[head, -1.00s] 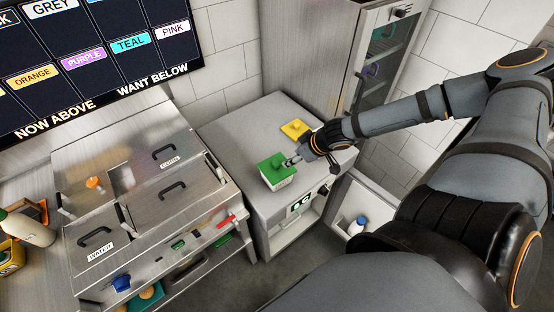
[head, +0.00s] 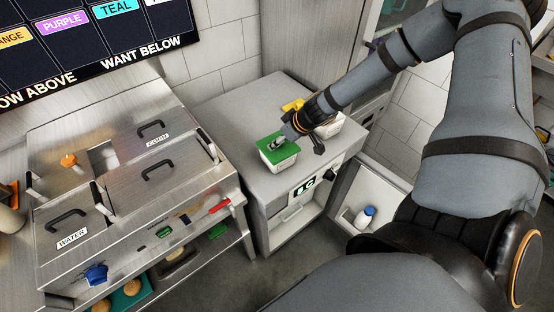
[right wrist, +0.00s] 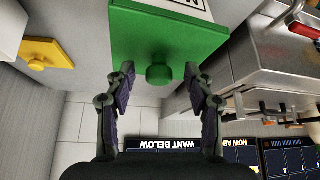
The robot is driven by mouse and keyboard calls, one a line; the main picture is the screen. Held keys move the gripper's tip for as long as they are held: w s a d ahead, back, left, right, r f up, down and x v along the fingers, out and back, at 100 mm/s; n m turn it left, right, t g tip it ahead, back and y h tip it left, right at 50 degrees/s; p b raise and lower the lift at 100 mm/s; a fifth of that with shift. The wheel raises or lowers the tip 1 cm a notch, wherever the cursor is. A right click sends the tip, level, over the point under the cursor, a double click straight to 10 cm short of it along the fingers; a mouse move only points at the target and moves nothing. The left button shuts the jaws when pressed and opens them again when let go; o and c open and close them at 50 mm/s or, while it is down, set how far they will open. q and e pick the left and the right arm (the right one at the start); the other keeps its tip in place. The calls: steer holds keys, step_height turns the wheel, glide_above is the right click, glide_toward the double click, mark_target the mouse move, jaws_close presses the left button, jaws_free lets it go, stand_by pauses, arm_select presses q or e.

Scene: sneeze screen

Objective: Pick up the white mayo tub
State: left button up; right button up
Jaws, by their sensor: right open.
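A white tub (head: 283,166) with a green lid (head: 268,142) stands on the grey counter unit in the head view. In the right wrist view its green lid (right wrist: 190,40) has a round green knob (right wrist: 159,75) and a white label with dark lettering, cut off by the frame, so I cannot read it. My right gripper (head: 278,143) is over the lid. In the wrist view its open fingers (right wrist: 160,84) are on either side of the knob; I cannot tell whether they touch it. My left gripper is not in view.
A second tub with a yellow lid (head: 292,105) stands behind my right gripper, partly hidden; its lid also shows in the wrist view (right wrist: 48,54). A steel counter with lidded wells (head: 140,165) is at left.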

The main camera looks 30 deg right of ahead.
steer(key=shift+s+d, duration=0.1)
steer(key=shift+s, duration=0.05)
steer(key=shift+c, duration=0.2)
jaws_close()
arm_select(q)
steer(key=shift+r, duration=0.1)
arm_select(e)
steer(key=shift+r, duration=0.1)
